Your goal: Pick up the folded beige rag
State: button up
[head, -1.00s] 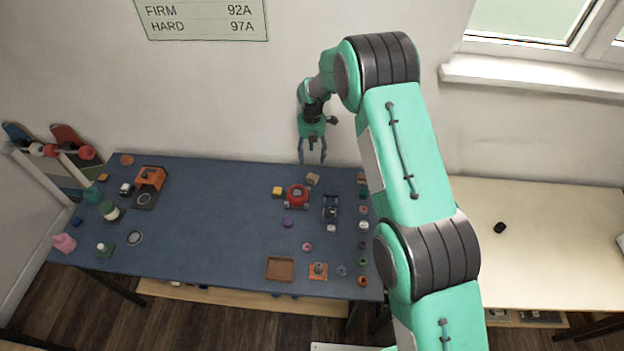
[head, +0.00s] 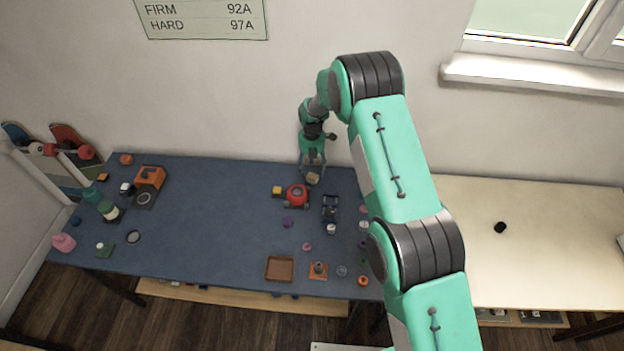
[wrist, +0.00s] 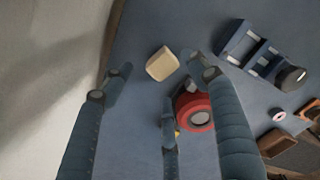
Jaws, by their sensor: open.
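The folded beige rag (head: 313,178) is a small pale block-like bundle near the back edge of the blue table. In the wrist view the rag (wrist: 162,64) lies on the blue surface, between and slightly beyond the fingertips. My gripper (head: 312,172) points down over the back of the table, right at the rag in the head view. In the wrist view my gripper (wrist: 160,85) is open, with its fingers spread and nothing between them that it holds. Whether a finger touches the rag cannot be told.
A red round thing (wrist: 195,112) sits close beside the right finger; it also shows in the head view (head: 296,195). A blue rack-like thing (head: 330,208) stands to its right. The wall is close behind the rag. The middle of the blue table (head: 220,220) is clear.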

aim_at(312, 176)
jog(key=shift+f, duration=0.25)
jog(key=shift+s+f, duration=0.15)
jog(key=shift+f, duration=2.3)
jog(key=c, duration=1.1)
